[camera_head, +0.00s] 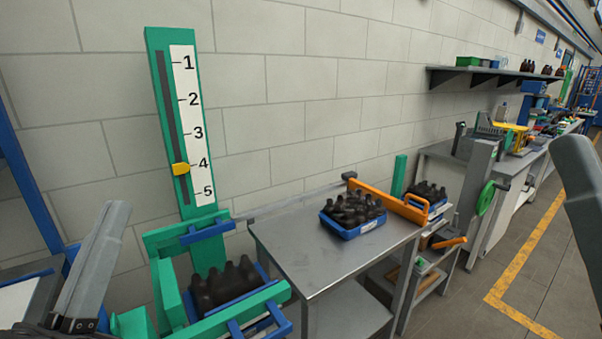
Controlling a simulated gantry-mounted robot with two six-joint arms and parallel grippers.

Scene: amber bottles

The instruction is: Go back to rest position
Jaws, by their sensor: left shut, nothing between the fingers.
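My grey left arm (96,258) comes in at the lower left of the head view. My left gripper (68,324) is the dark part at its lower end, partly cut off by the bottom edge. It is shut and empty, to the left of the green lift frame. My right arm (580,190) shows only as a grey link at the right edge. The right gripper is out of the picture.
A green lift (157,110) with a numbered scale has its yellow pointer (181,169) near 4. Its cradle holds dark bottles (225,285). A steel table (290,255) carries a blue crate (352,231) of bottles. Floor (470,265) at right is clear.

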